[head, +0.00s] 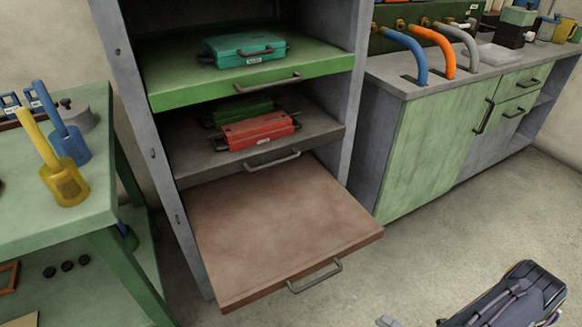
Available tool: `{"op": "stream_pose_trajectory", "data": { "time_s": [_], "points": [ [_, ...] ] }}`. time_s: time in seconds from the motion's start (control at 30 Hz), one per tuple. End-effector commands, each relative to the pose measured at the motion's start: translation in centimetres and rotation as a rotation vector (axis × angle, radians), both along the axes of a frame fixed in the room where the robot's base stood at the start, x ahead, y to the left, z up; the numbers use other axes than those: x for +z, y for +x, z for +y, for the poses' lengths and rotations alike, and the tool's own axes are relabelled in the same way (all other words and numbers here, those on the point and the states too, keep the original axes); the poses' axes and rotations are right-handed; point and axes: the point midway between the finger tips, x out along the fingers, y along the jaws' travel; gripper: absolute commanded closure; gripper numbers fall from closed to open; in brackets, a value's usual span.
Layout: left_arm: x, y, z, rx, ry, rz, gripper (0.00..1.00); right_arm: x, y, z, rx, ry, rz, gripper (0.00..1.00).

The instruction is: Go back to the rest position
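My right arm (515,295) comes in at the bottom right, over the floor. A small grey part of my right gripper (388,321) shows at the bottom edge. The rest of it is cut off by the frame, so I cannot tell whether it is open or shut. It appears clear of the cabinet. My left arm and gripper are not in view.
A grey cabinet (158,150) has a brown shelf (280,225) pulled out, a grey shelf with red and green cases (258,132), and a green shelf with a teal case (245,48). A green table (95,185) stands left, a green counter (425,160) right. Floor between is clear.

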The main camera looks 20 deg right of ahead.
Motion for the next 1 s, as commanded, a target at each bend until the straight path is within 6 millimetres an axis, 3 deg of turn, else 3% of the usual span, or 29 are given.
{"op": "stream_pose_trajectory", "data": {
  "time_s": [0.27,0.57,0.77,1.0],
  "points": [
    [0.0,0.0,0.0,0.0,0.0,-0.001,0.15,3.2,2.3,0.4,0.149,-0.174,-0.063,0.66],
    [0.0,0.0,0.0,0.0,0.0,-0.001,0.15,9.7,5.9,2.8,0.451,-0.529,-0.252,0.66],
    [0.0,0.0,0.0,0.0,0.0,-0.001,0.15,16.5,7.7,7.1,0.785,-0.946,-0.57,0.66],
    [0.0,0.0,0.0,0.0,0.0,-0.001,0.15,22.9,6.7,12.3,1.147,-1.466,-1.11,0.66]
  ]
}}
